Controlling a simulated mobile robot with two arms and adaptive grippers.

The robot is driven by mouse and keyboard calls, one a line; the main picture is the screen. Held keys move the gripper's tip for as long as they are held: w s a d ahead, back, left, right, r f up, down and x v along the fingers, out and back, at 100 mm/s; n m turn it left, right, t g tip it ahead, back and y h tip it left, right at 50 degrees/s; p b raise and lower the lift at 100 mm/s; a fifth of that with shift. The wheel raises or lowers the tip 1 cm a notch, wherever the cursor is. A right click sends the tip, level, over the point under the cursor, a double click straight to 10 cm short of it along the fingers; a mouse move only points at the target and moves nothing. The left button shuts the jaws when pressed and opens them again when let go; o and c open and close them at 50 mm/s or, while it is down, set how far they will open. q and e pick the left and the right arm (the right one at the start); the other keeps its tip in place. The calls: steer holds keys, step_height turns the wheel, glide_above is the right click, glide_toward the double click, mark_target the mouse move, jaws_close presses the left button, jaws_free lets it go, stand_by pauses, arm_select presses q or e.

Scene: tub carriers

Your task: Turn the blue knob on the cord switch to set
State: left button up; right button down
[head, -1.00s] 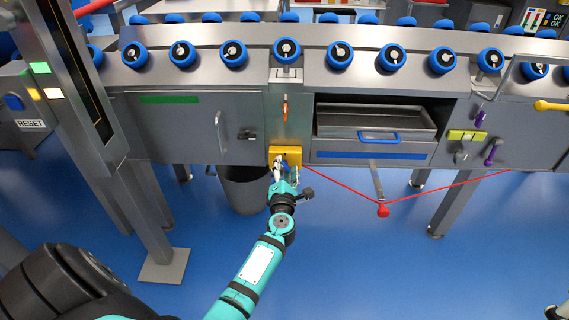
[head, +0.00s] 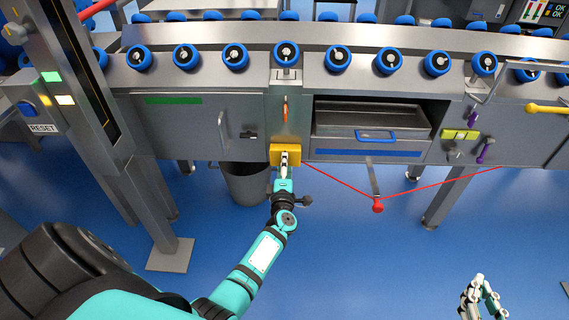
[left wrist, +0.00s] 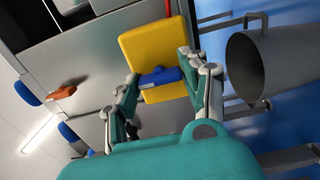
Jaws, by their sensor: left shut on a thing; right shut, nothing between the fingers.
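The cord switch is a yellow box (head: 275,152) on the front of the steel machine; it also shows in the left wrist view (left wrist: 143,48). Its blue knob (left wrist: 160,77) is a bar on the box face, slightly tilted in the left wrist view. My left gripper (head: 285,157) reaches the box face, and its fingers hide the knob in the head view. In the left wrist view its fingers (left wrist: 160,70) stand at the two ends of the knob, shut on it. My right gripper (head: 482,285) is low at the right, away from the machine, shut and empty.
A red cord (head: 340,187) runs from the switch past a red ball-ended lever (head: 377,206). A grey bin (head: 246,185) stands under the machine beside the switch. An orange handle (head: 285,108) sits above it. The blue floor in front is clear.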

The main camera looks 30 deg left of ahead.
steer(key=shift+s+d+f+g, duration=0.1)
steer(key=shift+s+f+g, duration=0.05)
steer(key=shift+f+g, duration=0.2)
arm_select(q)
steer(key=o, duration=1.2)
steer(key=shift+c, duration=0.2)
steer(key=shift+d, duration=0.1)
steer(key=v, duration=1.2)
